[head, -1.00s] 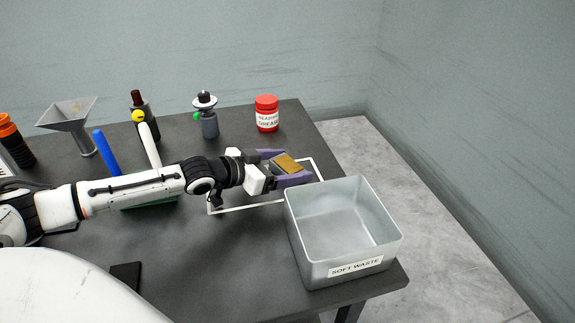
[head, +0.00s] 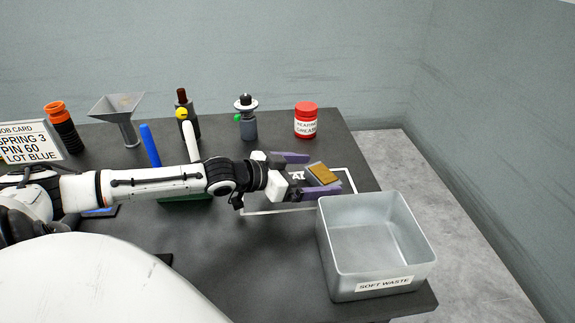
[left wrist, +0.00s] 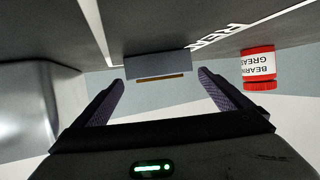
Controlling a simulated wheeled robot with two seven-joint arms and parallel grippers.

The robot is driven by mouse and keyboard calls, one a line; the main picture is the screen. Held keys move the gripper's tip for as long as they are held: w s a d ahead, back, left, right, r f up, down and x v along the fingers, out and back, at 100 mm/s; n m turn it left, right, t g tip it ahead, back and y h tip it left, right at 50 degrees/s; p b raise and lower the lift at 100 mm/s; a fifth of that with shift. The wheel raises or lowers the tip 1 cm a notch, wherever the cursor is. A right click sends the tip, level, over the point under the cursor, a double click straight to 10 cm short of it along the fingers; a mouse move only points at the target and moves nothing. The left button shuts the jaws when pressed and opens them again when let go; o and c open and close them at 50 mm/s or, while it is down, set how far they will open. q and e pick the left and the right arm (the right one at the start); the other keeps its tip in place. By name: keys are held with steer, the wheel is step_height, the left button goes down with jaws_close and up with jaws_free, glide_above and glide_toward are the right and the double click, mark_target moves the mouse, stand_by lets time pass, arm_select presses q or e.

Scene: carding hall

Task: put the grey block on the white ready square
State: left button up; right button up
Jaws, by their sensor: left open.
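The grey block (head: 321,174) has an ochre upper face in the head view. It appears to rest inside the white-outlined ready square (head: 353,181), near its right side. In the left wrist view the block (left wrist: 157,66) shows a grey side and a thin brown strip, just beyond the fingertips. My left gripper (head: 325,172) is open, with its purple fingers on either side of the block's near end. Its fingers (left wrist: 161,81) stand clear of the block in the left wrist view. The square's lettering is partly hidden by the gripper. My right gripper is not in view.
A metal soft waste bin (head: 377,283) stands just right of and in front of the square. A red-lidded grease jar (head: 306,121) is behind it. A funnel (head: 118,108), bottles and blue and white handles stand left and behind.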

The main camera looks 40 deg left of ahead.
arm_select(q)
steer(key=shift+p+v, duration=1.5)
steer(key=shift+v, duration=2.95)
